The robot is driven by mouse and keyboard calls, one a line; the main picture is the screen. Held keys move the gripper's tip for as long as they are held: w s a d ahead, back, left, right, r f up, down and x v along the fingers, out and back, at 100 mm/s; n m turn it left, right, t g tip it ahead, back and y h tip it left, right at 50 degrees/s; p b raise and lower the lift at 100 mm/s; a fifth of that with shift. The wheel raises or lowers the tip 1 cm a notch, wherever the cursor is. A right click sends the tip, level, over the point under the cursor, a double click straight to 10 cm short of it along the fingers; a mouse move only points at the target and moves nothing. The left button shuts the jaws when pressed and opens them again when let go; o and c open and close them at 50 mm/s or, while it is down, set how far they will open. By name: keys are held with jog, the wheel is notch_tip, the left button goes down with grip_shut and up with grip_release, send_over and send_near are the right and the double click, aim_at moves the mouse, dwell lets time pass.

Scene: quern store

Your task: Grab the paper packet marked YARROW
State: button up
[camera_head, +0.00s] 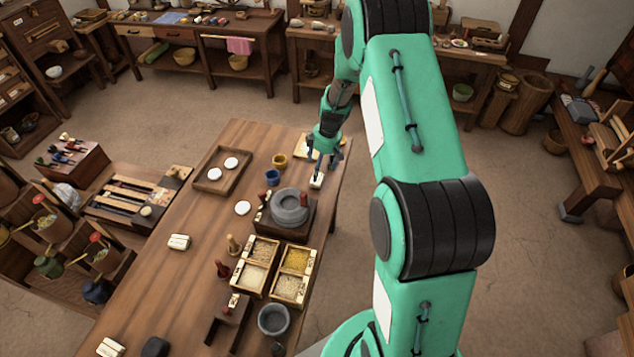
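My gripper (323,158) is over the far right part of the long wooden table (180,290), pointing down with its fingers spread. A small pale packet (317,181) lies just below and in front of the fingers. I cannot tell whether they touch it. A second pale packet (179,242) with dark marks lies on the left part of the table. A third pale packet (110,347) lies near the bottom left. The writing on all three is too small to read, so I cannot tell which says YARROW.
A stone quern (289,207) stands close in front of my gripper, with a blue cup (272,177) and a yellow cup (280,161) to the left. Grain boxes (262,249) and a grey bowl (273,319) stand nearer. Bare table surrounds the second packet.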

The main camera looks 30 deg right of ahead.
jog(key=shift+w+f, duration=0.1)
jog(key=shift+f, duration=0.5)
jog(key=shift+f, duration=0.1)
jog(key=shift+w+a+f+b, duration=0.15)
jog(key=shift+f+b, duration=0.2)
jog(key=shift+f, duration=0.9)
jog(key=shift+w+a+f+b, duration=0.15)
jog(key=shift+f+b, duration=0.15)
jog(key=shift+f, duration=0.95)
jog(key=c, duration=1.4)
